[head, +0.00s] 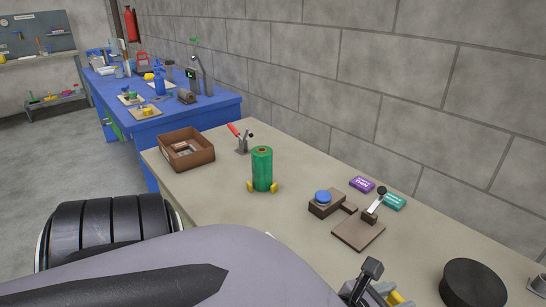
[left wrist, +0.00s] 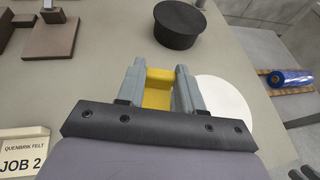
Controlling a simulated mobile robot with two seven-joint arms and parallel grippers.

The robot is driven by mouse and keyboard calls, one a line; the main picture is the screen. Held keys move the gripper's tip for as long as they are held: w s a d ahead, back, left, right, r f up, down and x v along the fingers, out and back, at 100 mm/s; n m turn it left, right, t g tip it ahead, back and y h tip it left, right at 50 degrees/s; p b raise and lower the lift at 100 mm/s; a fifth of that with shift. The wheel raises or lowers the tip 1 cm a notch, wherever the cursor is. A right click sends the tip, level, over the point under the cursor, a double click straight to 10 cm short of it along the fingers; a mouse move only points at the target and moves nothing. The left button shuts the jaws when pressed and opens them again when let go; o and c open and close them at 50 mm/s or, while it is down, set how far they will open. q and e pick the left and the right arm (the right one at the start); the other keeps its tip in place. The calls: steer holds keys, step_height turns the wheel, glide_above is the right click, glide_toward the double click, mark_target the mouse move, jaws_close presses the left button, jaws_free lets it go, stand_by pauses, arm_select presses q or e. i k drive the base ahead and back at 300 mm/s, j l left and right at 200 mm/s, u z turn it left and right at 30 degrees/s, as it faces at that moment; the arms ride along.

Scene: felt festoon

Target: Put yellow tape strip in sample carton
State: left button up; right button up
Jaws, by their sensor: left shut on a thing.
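My left gripper (left wrist: 160,76) is shut on the yellow tape strip (left wrist: 157,92), which sits between its two grey fingers in the left wrist view. In the head view the left gripper (head: 380,288) is at the bottom edge, right of centre, with a bit of the yellow strip (head: 397,298) showing. The brown open-topped box (head: 207,158), which looks like the sample carton, stands at the far left end of the beige table, well away from the gripper. Something pale lies inside it. My right gripper is not in view.
A green cylinder (head: 262,168) and a red-handled clamp (head: 241,140) stand near the carton. A white disc (left wrist: 228,97) is beside the gripper.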

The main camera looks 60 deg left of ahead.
mark_target(192, 162)
steer(key=k+j, duration=0.25)
steer(key=k+j+u, duration=0.1)
steer(key=j, duration=0.3)
steer(key=k+j+u, duration=0.1)
steer(key=k+j, duration=0.25)
steer(key=j+u, duration=0.3)
steer(key=j, duration=2.35)
